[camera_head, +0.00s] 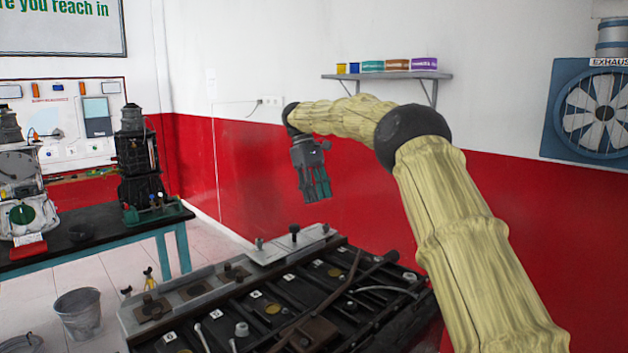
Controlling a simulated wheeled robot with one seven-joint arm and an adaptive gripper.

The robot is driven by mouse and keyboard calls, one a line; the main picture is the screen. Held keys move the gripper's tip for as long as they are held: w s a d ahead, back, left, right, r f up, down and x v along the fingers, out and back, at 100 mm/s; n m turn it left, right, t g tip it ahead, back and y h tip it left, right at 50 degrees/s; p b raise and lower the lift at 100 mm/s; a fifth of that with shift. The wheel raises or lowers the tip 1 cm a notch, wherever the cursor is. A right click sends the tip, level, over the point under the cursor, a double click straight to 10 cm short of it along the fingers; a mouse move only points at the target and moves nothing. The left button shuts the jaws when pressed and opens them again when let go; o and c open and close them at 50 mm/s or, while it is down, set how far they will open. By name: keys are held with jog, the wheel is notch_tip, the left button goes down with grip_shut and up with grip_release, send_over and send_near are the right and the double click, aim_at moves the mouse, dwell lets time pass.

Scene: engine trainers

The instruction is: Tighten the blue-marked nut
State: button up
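The engine trainer (290,290) lies below my arm, a dark block with numbered white labels and pale metal plates along its far side. Nut-like fittings stand on it: a dark knob (294,230) at the far end, small grey ones beside it, and a pale round one (242,329) near the front. I cannot make out a blue mark on any of them. My gripper (317,196) hangs fingers down in the air near the trainer's far end, apart from it. Nothing shows held, but the fingers are too small to tell their opening.
A dark table (90,236) with other engine models stands at the left. A bucket (79,312) is on the tiled floor between. A wall shelf (388,75) with coloured boxes is behind my arm. An exhaust fan (597,110) is at the right.

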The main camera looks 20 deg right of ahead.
jog(key=shift+v, duration=2)
jog(key=shift+d, duration=0.1)
